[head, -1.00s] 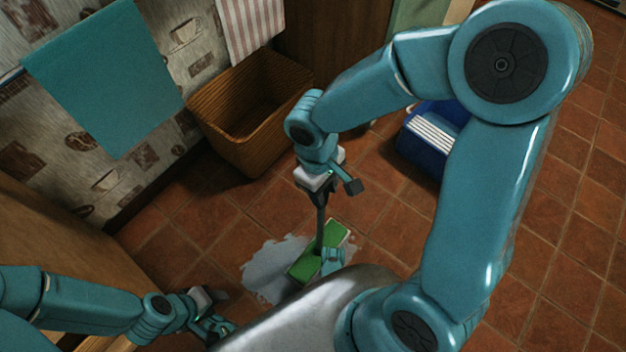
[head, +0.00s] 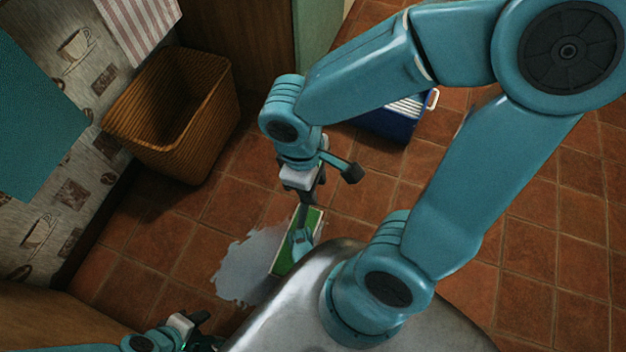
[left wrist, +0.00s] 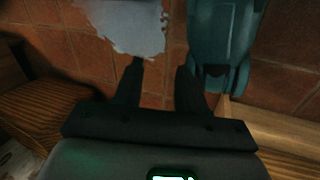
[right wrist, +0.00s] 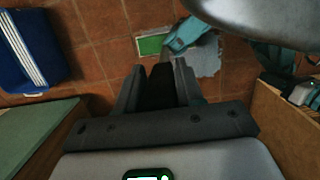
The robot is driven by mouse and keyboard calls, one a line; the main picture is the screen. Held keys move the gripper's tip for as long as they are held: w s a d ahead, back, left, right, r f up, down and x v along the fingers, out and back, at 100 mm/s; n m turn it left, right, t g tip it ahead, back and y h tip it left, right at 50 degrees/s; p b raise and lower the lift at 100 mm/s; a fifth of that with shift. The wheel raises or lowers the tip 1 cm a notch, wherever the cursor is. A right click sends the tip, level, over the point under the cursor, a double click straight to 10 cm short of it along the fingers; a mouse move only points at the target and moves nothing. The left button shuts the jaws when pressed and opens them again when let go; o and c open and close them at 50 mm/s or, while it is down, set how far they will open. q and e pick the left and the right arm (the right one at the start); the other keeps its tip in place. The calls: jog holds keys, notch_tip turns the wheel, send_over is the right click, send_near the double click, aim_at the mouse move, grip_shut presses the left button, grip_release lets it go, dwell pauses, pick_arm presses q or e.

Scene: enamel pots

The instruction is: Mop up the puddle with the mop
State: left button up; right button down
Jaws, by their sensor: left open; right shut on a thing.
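The puddle (head: 240,270) is a pale grey patch on the tiled floor. The mop has a flat green head (head: 312,226) lying along the puddle's right edge and a dark handle (head: 304,214). My right gripper (head: 306,190) is shut on the handle above the head. In the right wrist view the dark handle (right wrist: 162,85) stands between the fingers, with the green head (right wrist: 152,45) left of the puddle (right wrist: 208,58). My left gripper (head: 202,322) is open and empty, low in the head view. In the left wrist view the puddle (left wrist: 125,25) lies beyond its fingertips (left wrist: 160,78).
A wicker basket (head: 165,140) stands on the floor by the patterned wall. A blue box with white stripes (head: 385,125) is behind my right arm. Wooden furniture (head: 50,315) is at lower left. Bare tiles lie between basket and puddle.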

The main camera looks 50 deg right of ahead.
pick_arm(q)
jog(key=shift+w+a+t, duration=0.65)
jog(key=shift+w+t, duration=0.25)
jog(key=shift+w, duration=1.35)
jog(key=s+d+r+g+p, duration=0.1)
jog(key=s+r+p, duration=0.3)
jog(key=r+p, duration=0.6)
jog(key=shift+r+g+p, duration=0.3)
jog(key=shift+g, duration=0.1)
pick_arm(e)
jog(key=w+a+r, duration=0.2)
jog(key=w+a, duration=0.2)
jog(key=w, duration=0.7)
jog(key=w+a+r, duration=0.2)
jog(key=w+a, duration=0.2)
jog(key=w, duration=0.7)
jog(key=shift+w+a+r, duration=0.15)
jog(key=shift+w+a, duration=0.05)
jog(key=shift+w, duration=0.1)
pick_arm(q)
jog(key=shift+s, duration=0.1)
pick_arm(e)
jog(key=shift+a, duration=0.1)
